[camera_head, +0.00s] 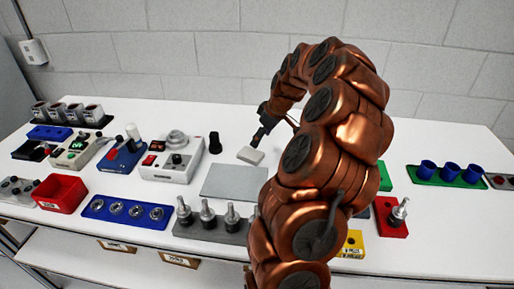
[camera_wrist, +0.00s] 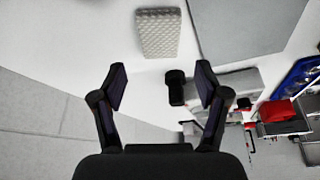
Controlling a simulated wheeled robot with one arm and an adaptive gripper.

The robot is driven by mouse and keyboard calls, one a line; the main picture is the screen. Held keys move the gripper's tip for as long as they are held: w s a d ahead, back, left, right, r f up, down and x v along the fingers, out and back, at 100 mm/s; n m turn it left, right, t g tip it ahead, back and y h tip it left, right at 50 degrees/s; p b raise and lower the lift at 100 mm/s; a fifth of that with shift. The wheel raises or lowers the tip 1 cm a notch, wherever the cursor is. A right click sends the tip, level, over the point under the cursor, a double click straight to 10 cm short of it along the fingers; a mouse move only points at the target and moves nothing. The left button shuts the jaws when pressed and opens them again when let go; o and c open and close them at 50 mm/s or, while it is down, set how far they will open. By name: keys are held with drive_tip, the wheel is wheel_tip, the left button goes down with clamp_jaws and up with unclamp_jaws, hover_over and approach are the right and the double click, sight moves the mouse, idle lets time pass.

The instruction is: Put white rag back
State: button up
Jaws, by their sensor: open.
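The white rag (camera_head: 250,156) looks like a small off-white pad and lies on the white table, behind the grey mat (camera_head: 232,182). In the wrist view the rag (camera_wrist: 158,33) shows a bumpy surface and lies flat just past my fingertips. My gripper (camera_wrist: 161,78) is open and empty, and the rag is apart from both fingers. In the head view my gripper (camera_head: 259,138) is above the table right beside the rag, partly hidden by my own arm. In the wrist view the grey mat (camera_wrist: 238,27) is right of the rag.
A black cylinder (camera_head: 215,143) stands left of the rag, next to a grey device (camera_head: 171,160). A red bin (camera_head: 60,193), a blue tray (camera_head: 127,212) and a row of metal holders (camera_head: 212,228) line the front. My arm hides the middle right.

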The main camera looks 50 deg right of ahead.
drive_tip(key=shift+v, duration=1.4)
drive_tip(key=w+a+r, duration=0.2)
drive_tip(key=a+r, duration=0.1)
drive_tip(key=a, duration=0.9)
drive_tip(key=s+a+g, duration=0.1)
drive_tip(key=s+a, duration=0.2)
drive_tip(key=a, duration=0.3)
drive_tip(key=s+a+g, duration=0.1)
drive_tip(key=s+a, duration=0.2)
drive_tip(key=a, duration=0.4)
drive_tip(key=s+a+g, duration=0.1)
drive_tip(key=s+a, duration=0.2)
drive_tip(key=a, duration=0.4)
drive_tip(key=shift+s+r+n+g+y, duration=0.1)
drive_tip(key=shift+n+g+y, duration=0.2)
drive_tip(key=shift+n+y, duration=0.1)
drive_tip(key=s+a+f+m+g+h, duration=0.1)
drive_tip(key=s+a+f, duration=0.1)
drive_tip(key=s, duration=0.7)
drive_tip(key=s+a+f+m+g, duration=0.1)
drive_tip(key=s+a, duration=0.3)
drive_tip(key=s, duration=0.4)
drive_tip(key=shift+s+a+f+m+g+h, duration=0.3)
drive_tip(key=shift+s+f+m+h, duration=0.1)
drive_tip(key=shift+f+m, duration=0.15)
drive_tip(key=shift+c, duration=0.4)
